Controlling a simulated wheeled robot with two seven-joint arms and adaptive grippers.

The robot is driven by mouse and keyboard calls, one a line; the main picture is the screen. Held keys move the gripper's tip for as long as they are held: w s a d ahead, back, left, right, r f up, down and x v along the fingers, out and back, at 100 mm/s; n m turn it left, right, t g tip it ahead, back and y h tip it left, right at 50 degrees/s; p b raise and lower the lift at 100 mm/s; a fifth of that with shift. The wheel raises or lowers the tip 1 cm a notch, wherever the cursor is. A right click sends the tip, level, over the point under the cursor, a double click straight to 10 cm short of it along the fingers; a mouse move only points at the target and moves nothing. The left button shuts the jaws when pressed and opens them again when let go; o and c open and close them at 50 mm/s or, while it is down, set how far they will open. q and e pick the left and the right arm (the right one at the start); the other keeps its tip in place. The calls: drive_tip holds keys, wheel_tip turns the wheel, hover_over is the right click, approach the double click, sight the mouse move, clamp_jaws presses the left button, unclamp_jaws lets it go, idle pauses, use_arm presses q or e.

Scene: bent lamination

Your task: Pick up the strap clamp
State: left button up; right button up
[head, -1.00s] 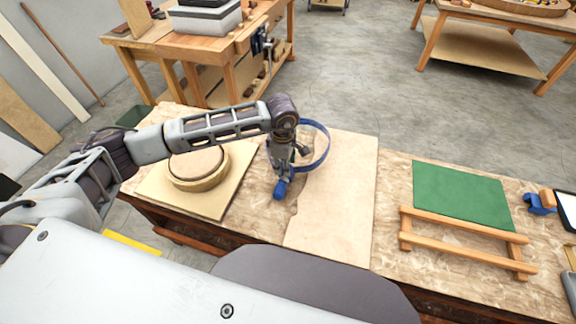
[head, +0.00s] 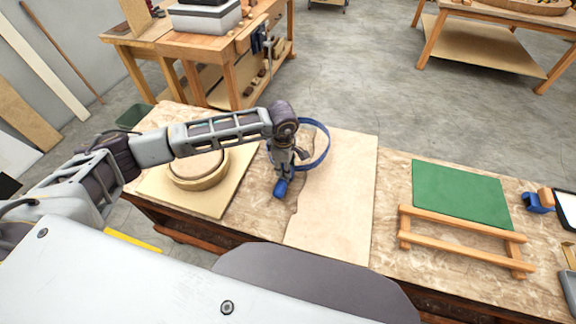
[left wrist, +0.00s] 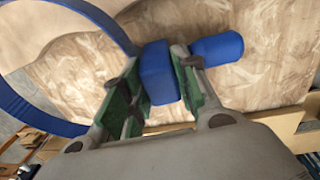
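The strap clamp (head: 281,188) is a blue tool with a blue handle and a round blue strap loop. It is on the left part of the workbench, beside the pale board. Its strap loop (head: 326,145) stands out to the right of my left gripper (head: 287,160). In the left wrist view, the clamp's blue block (left wrist: 160,72) sits between the green-padded fingers of my left gripper (left wrist: 162,85), with no clear gap on either side. The blue handle (left wrist: 217,48) shows beyond the right finger. My right gripper is not in view.
A round wooden form (head: 198,180) on a tan board (head: 218,205) stands left of the clamp. A pale sheet (head: 340,200) lies to its right. Farther right are a green mat (head: 460,193), a wooden rack (head: 460,234) and another blue clamp (head: 538,203).

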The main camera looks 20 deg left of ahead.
use_arm(q)
drive_tip(key=shift+r, duration=0.1)
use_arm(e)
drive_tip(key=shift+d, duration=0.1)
use_arm(q)
wheel_tip(320, 180, up, 8)
drive_tip(key=shift+w+r+b, duration=0.1)
drive_tip(key=shift+r+b, duration=0.15)
drive_tip(key=shift+b, duration=0.5)
drive_tip(key=shift+r, duration=0.7)
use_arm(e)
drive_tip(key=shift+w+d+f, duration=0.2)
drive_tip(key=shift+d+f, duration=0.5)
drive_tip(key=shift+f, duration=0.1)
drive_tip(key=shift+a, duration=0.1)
